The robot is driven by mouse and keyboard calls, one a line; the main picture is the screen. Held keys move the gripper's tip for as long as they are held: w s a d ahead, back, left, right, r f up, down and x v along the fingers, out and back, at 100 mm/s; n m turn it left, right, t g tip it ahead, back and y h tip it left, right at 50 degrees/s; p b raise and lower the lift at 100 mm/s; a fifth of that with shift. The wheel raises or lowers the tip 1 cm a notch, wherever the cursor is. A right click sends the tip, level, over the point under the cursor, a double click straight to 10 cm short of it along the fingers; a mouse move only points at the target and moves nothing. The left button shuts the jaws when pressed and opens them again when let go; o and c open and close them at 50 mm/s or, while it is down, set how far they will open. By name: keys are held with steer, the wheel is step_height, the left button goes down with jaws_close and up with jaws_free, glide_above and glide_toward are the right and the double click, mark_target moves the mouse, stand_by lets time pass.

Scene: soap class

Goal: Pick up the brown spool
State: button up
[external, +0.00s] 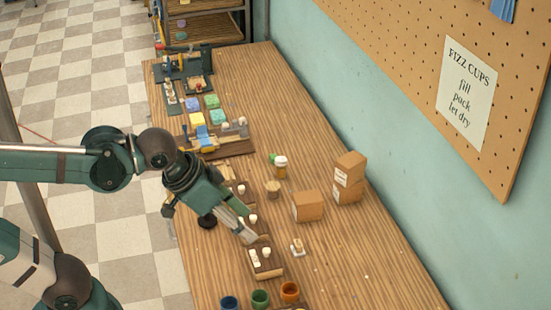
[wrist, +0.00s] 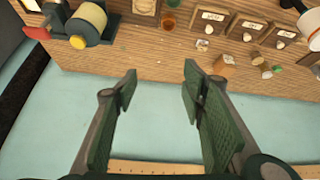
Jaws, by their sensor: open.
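A small tan-brown spool (external: 273,189) stands upright on the wooden table in the external view, left of a cardboard box and below the white-lidded jar. A small tan round thing that looks like the spool shows in the wrist view (wrist: 257,59), at upper right beyond my fingers. My gripper (external: 247,236) hangs over the trays in the external view, lower and to the left of the spool. In the wrist view its two fingers (wrist: 160,78) are spread wide with nothing between them.
A cardboard box (external: 308,206) and stacked boxes (external: 349,178) stand right of the spool. Trays (external: 266,264) and coloured cups (external: 260,298) are near the front. The teal wall (wrist: 160,115) bounds the table.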

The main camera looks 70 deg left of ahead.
steer(key=w+a+n+g, duration=0.2)
steer(key=w+a+n, duration=0.3)
steer(key=w+a, duration=0.45)
steer(key=n+g+h+b, duration=0.15)
steer(key=n+g, duration=0.25)
steer(key=n, duration=0.7)
glide_above(273, 185)
step_height(273, 185, down, 24)
steer(key=shift+f, duration=0.1)
steer(key=shift+a+f, duration=0.3)
steer(key=shift+d+f, duration=0.15)
steer(key=shift+f, duration=1.15)
